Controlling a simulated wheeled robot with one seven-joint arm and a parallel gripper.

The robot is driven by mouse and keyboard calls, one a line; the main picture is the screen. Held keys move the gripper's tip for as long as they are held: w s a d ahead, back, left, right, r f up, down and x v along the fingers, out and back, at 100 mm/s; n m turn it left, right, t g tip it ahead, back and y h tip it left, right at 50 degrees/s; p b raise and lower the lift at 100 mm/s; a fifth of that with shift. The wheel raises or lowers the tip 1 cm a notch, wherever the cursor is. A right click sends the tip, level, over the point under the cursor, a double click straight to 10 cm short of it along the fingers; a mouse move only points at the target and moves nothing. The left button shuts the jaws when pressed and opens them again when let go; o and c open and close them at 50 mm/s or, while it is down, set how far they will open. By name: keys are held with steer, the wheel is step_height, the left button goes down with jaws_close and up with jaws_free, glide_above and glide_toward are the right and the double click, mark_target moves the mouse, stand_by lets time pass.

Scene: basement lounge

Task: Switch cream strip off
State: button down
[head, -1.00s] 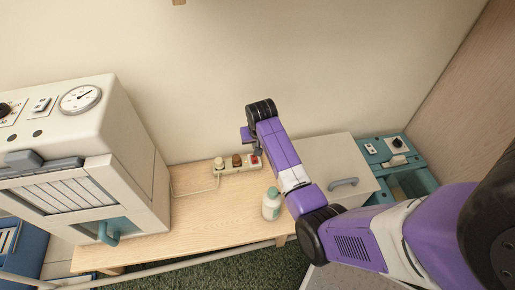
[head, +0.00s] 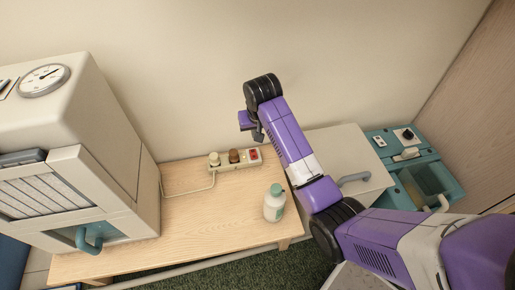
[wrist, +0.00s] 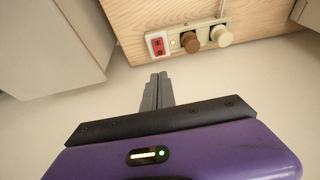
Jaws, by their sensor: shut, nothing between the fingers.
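The cream power strip (head: 234,160) lies on the wooden table against the wall. A cream plug (head: 214,159) and a brown plug (head: 234,156) sit in it, and a red switch (head: 254,154) is at its right end. In the wrist view the strip (wrist: 202,37) is upside down, with the red switch (wrist: 158,46) at its left end. My gripper (wrist: 158,77) is shut and empty, its fingertips apart from the strip and a little below the red switch in that view. In the head view my gripper (head: 257,135) is above the strip's right end, its fingers partly hidden.
A white bottle with a teal cap (head: 274,205) stands on the wooden table (head: 200,220) in front of the strip. A large cream machine (head: 75,150) stands at the left. A white box with a handle (head: 340,160) and a teal unit (head: 415,165) are at the right.

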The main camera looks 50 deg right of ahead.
mark_target(254, 153)
steer(key=shift+f, duration=0.1)
steer(key=b+x, duration=0.2)
steer(key=x, duration=0.2)
steer(key=b+x, duration=0.2)
steer(key=x, duration=0.3)
steer(key=b+x, duration=0.3)
steer(key=x, duration=0.1)
steer(key=shift+s+a+f, duration=0.15)
steer(key=shift+s+f, duration=0.05)
steer(key=shift+f, duration=0.3)
steer(key=shift+f, duration=0.15)
steer(key=shift+p, duration=0.4)
steer(key=shift+s+a+p, duration=0.4)
steer(key=shift+s+p, duration=0.25)
steer(key=shift+p, duration=0.25)
